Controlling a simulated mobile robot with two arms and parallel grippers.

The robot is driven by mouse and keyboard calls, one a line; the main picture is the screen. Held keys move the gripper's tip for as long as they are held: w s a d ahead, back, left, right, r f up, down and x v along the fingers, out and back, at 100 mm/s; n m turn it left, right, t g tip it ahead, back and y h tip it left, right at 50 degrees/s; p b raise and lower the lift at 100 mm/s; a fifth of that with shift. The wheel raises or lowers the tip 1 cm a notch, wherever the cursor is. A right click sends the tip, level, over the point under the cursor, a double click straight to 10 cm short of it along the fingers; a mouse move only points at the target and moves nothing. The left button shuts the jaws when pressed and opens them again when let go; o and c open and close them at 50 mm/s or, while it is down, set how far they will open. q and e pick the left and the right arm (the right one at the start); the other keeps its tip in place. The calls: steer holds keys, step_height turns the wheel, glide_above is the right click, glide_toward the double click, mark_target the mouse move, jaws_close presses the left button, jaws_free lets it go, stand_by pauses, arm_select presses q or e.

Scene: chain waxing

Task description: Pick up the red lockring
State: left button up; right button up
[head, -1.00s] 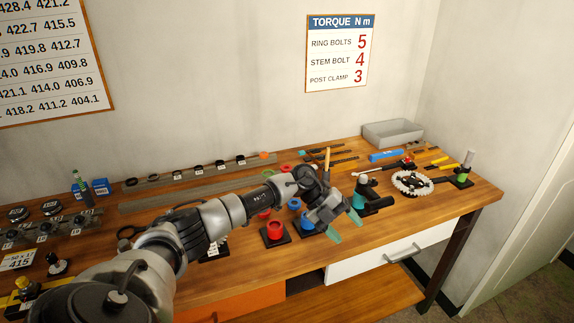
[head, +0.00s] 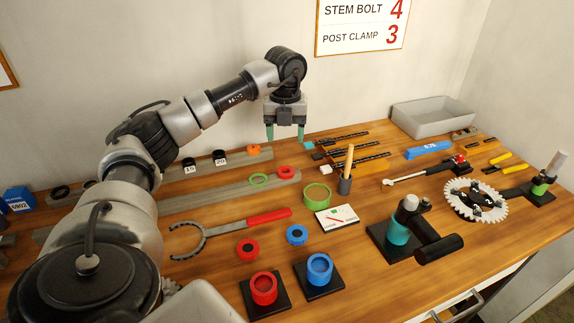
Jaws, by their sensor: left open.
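Another red ring-shaped piece (head: 247,249) lies on the bench nearer me, so I cannot be fully sure which is the lockring. My left gripper (head: 285,132) points down with its teal fingertips apart and empty. It appears above and behind the flat red ring, not touching it. My right gripper is not in view.
A red-handled hook wrench (head: 240,226), a blue ring piece (head: 297,235), red (head: 263,287) and blue (head: 319,268) cups on black bases, and a wider green ring (head: 317,194) stand nearby. A grey tray (head: 432,118) is at the back right.

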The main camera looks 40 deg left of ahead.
mark_target(286, 170)
arm_select(q)
steer(key=f, duration=0.4)
steer(key=shift+s+d+p, duration=0.1)
steer(key=shift+s+p, duration=0.15)
steer(key=shift+p, duration=0.1)
steer(key=shift+f, duration=0.25)
step_height(286, 170, down, 5)
steer(key=shift+w+f+p, duration=0.1)
steer(key=shift+w+p, duration=0.05)
steer(key=shift+p, duration=0.65)
steer(key=shift+f, duration=0.2)
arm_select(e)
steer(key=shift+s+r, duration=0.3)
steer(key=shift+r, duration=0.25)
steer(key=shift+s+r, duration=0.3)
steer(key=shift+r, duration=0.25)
arm_select(q)
steer(key=shift+c, duration=0.3)
steer(key=c, duration=0.6)
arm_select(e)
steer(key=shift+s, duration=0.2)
